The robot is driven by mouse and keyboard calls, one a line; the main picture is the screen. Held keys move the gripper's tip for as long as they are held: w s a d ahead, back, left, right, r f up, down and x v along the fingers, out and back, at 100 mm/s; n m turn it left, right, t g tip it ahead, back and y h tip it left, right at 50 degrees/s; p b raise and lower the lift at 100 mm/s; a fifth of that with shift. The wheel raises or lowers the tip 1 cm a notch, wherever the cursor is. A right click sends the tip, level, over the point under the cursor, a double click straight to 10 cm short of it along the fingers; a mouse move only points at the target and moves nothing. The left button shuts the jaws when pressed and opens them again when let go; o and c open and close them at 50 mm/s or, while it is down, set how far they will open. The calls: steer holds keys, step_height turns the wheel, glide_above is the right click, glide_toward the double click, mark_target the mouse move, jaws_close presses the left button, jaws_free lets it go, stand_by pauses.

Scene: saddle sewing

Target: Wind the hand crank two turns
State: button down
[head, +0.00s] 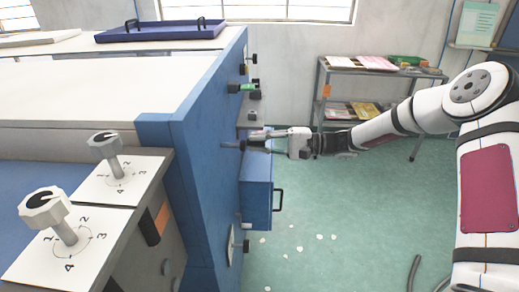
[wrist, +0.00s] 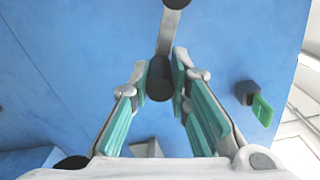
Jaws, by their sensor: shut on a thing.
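The hand crank shows in the wrist view as a grey arm (wrist: 167,38) on the blue panel, with a dark cylindrical handle (wrist: 160,80) at its near end. The dark hub of the crank is at the top edge of that view. My gripper (wrist: 161,77) is shut on the handle, with one teal-padded finger on each side of it. In the head view my gripper (head: 262,139) reaches in from the right to the side of the blue machine cabinet (head: 207,130). The crank is mostly hidden there by the gripper and is too small to make out clearly.
A green-tagged dark knob (head: 247,87) sticks out above my gripper. A blue drawer box (head: 257,190) with a black handle is just below it. Two numbered dials (head: 105,146) stand at the left. A shelf rack (head: 345,70) is behind; the green floor (head: 350,220) is mostly open.

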steer(key=r+n, duration=0.1)
steer(key=n, duration=0.1)
steer(key=r+n+p, duration=0.1)
steer(key=r+n, duration=0.1)
steer(key=shift+w+n, duration=0.3)
steer(key=shift+w, duration=0.1)
steer(key=r+n, duration=0.1)
steer(key=n+p, duration=0.1)
steer(key=n, duration=0.1)
steer(key=r+n+p, duration=0.1)
steer(key=shift+s+r+n, duration=0.25)
steer(key=shift+r+n, duration=0.05)
steer(key=shift+r, duration=0.05)
steer(key=shift+s+r+n+p, duration=0.65)
steer(key=shift+n+p, duration=0.35)
steer(key=shift+n, duration=0.65)
steer(key=shift+s+r+n+p, duration=0.65)
steer(key=shift+n+p, duration=0.4)
steer(key=shift+n, duration=0.55)
steer(key=shift+s+r+n+p, duration=0.6)
steer(key=shift+n+p, duration=0.4)
steer(key=shift+n, duration=0.65)
steer(key=shift+s+f, duration=0.1)
steer(key=c, duration=1.5)
jaws_free()
